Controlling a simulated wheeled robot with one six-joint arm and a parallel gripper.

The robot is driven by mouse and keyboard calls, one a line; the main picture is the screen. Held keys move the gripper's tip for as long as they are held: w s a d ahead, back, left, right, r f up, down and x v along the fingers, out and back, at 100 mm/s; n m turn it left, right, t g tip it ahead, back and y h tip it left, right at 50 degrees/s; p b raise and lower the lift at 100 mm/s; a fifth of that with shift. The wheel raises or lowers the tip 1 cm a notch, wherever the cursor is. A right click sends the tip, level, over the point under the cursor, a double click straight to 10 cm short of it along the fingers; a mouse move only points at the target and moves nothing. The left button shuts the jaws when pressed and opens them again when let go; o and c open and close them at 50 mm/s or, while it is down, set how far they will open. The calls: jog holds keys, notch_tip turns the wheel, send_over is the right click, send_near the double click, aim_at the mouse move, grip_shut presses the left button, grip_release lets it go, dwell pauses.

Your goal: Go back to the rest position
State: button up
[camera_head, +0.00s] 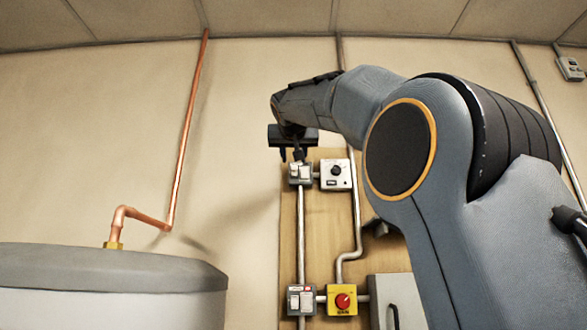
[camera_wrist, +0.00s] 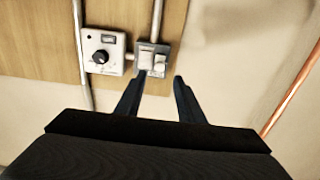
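My gripper (camera_wrist: 156,90) reaches out toward the wooden board in the wrist view. Its two dark fingers are apart with nothing between them. In the head view my gripper (camera_head: 291,155) hangs at the end of my raised, bent arm, just in front of the upper left of the board. A grey double switch box (camera_wrist: 152,58) lies just beyond the fingertips in the wrist view; it also shows in the head view (camera_head: 300,173). I cannot tell whether the fingers touch it.
A white dial box (camera_head: 335,174) sits beside the switch box on the wooden board (camera_head: 318,235). Below are a yellow box with a red button (camera_head: 342,300), another switch box (camera_head: 301,300) and a grey cabinet (camera_head: 395,300). A tank (camera_head: 110,280) with a copper pipe (camera_head: 187,130) stands left.

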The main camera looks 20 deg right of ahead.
jog(key=shift+v, duration=0.85)
jog(key=w+a+f+n+g+y+b, duration=0.1)
jog(key=w+f+g, duration=0.15)
jog(key=f, duration=0.95)
jog(key=w+a+f+n+g+y, duration=0.1)
jog(key=w+a+f+y, duration=0.15)
jog(key=f, duration=1.05)
jog(key=w+a+f+n+g+y+b, duration=0.1)
jog(key=w+f+g, duration=0.15)
jog(key=f, duration=0.95)
notch_tip(320, 180, down, 14)
jog(key=s+a+n+g, duration=0.1)
jog(key=s, duration=0.2)
jog(key=s+a+f+g+y+b, duration=0.15)
jog(key=s+f, duration=0.35)
jog(key=f, duration=0.6)
jog(key=s+a+f+g, duration=0.1)
jog(key=s+f+g, duration=0.2)
jog(key=s+f, duration=0.55)
jog(key=s+a+f+g+y+b, duration=0.1)
jog(key=s+a+f+g, duration=0.1)
jog(key=s+f, duration=1.5)
notch_tip(320, 180, down, 3)
jog(key=shift+r+n+g, duration=0.2)
jog(key=shift+n+g, duration=0.1)
jog(key=shift+g, duration=0.55)
